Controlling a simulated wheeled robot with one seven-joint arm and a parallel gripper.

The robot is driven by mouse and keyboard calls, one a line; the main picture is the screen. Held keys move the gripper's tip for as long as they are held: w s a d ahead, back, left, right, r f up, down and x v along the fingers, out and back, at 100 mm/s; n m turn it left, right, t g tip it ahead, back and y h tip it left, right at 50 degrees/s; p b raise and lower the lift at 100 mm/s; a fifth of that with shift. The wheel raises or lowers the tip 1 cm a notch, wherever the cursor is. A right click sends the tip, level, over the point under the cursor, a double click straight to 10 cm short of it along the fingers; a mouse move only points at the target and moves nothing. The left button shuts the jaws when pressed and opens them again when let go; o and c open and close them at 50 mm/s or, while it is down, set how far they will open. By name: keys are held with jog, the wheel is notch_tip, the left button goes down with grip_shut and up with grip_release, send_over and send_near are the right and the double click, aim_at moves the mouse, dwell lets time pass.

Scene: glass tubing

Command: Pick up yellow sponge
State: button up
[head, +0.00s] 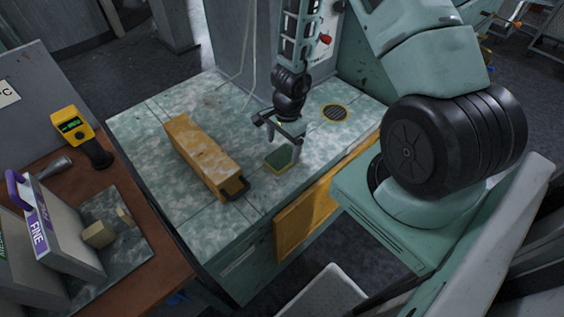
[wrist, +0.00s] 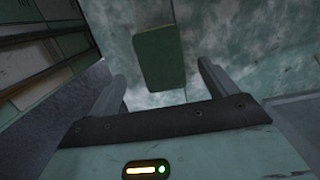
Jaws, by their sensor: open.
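The sponge (head: 278,160) lies flat on the tiled worktop, with a dark green top and a thin yellowish edge. My gripper (head: 283,147) is open and empty, pointing down just above and beside the sponge. In the wrist view the sponge (wrist: 160,57) shows as a green rounded rectangle ahead of the gripper (wrist: 162,76), between the lines of its two fingers. I see no clear contact between fingers and sponge.
A long worn yellow box (head: 203,152) lies left of the sponge on the worktop (head: 150,118). A round yellow-rimmed drain (head: 336,113) is at the right. A brown table (head: 135,262) at the left holds a yellow handheld device (head: 72,125) and upright panels.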

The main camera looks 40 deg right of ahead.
aim_at(282, 156)
jog(key=shift+w+f+b, duration=0.1)
jog(key=shift+f+b, duration=0.55)
jog(key=shift+f, duration=1.95)
jog(key=c, duration=1.1)
jog(key=shift+r, duration=0.2)
jog(key=shift+c, duration=0.2)
notch_tip(282, 156, up, 10)
jog(key=p, duration=0.5)
jog(key=shift+f, duration=0.15)
jog(key=shift+o, duration=1.1)
jog(key=shift+c, duration=0.4)
jog(key=shift+a+f, duration=0.1)
